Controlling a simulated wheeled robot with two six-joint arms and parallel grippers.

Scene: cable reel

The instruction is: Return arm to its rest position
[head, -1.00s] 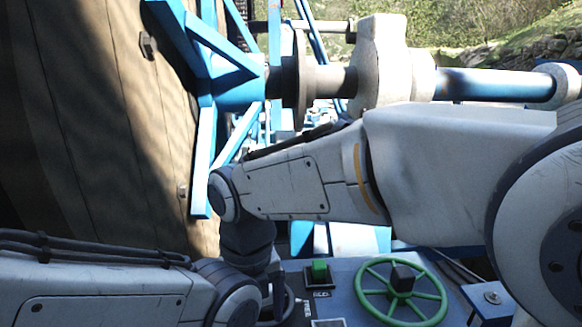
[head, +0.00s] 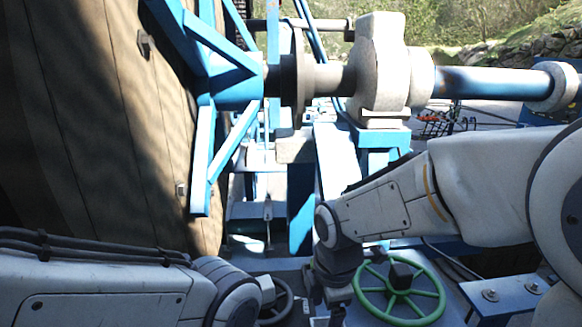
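My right arm (head: 385,210) comes in from the right, bent, with its wrist low over the control panel, beside the green handwheel (head: 372,306). My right gripper (head: 335,300) points down at the lower edge, partly cut off; its fingertips do not show clearly. My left arm (head: 110,295) lies along the lower left, its wrist joint over the panel's left side. The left gripper is not clearly in view.
A large wooden cable reel (head: 100,120) fills the left. A blue spoked frame (head: 215,75) and a shaft with a pale bearing block (head: 380,65) stand ahead. A dark handwheel (head: 284,303) shows beside my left wrist.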

